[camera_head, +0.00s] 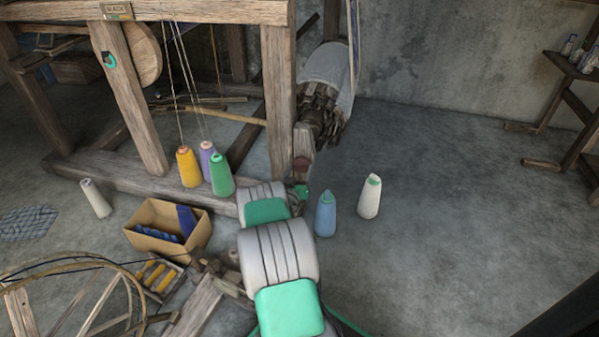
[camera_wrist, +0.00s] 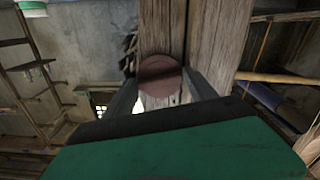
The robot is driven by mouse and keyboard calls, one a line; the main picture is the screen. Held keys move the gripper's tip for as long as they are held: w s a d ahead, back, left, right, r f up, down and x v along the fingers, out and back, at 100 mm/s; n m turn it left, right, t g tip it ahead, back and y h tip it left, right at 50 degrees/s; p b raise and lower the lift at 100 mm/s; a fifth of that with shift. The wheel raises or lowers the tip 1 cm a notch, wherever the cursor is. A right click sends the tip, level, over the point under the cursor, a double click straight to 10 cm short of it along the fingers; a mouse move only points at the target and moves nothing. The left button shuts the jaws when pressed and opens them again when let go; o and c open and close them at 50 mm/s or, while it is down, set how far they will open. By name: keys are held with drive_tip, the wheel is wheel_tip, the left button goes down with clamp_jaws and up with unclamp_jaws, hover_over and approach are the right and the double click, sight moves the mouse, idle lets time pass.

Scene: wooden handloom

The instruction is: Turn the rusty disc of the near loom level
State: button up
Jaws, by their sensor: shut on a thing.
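The rusty disc (camera_wrist: 158,75) is a small reddish-brown round on the front of a wooden post (camera_wrist: 165,30) of the near loom in the wrist view. It also shows in the head view (camera_head: 301,168), low on the loom's right post, partly hidden by my arm. My gripper (camera_wrist: 160,88) has a grey finger on each side of the disc and is shut on it. In the head view my gripper (camera_head: 302,184) is small and mostly hidden behind my arm.
Yellow, purple and green thread cones (camera_head: 221,175) stand left of my arm. A blue cone (camera_head: 325,214) and a white cone (camera_head: 370,197) stand close on its right. A cardboard box (camera_head: 145,240) and a spinning wheel (camera_head: 75,290) lie left. The floor at right is clear.

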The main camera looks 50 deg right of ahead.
drive_tip(key=shift+m, duration=1.2)
drive_tip(key=o, duration=1.2)
drive_tip(key=shift+o, duration=0.2)
drive_tip(key=p+v, duration=0.2)
drive_tip(key=v, duration=0.5)
drive_tip(key=shift+a+p, duration=0.3)
drive_tip(key=shift+a, duration=0.05)
drive_tip(key=shift+s, duration=0.15)
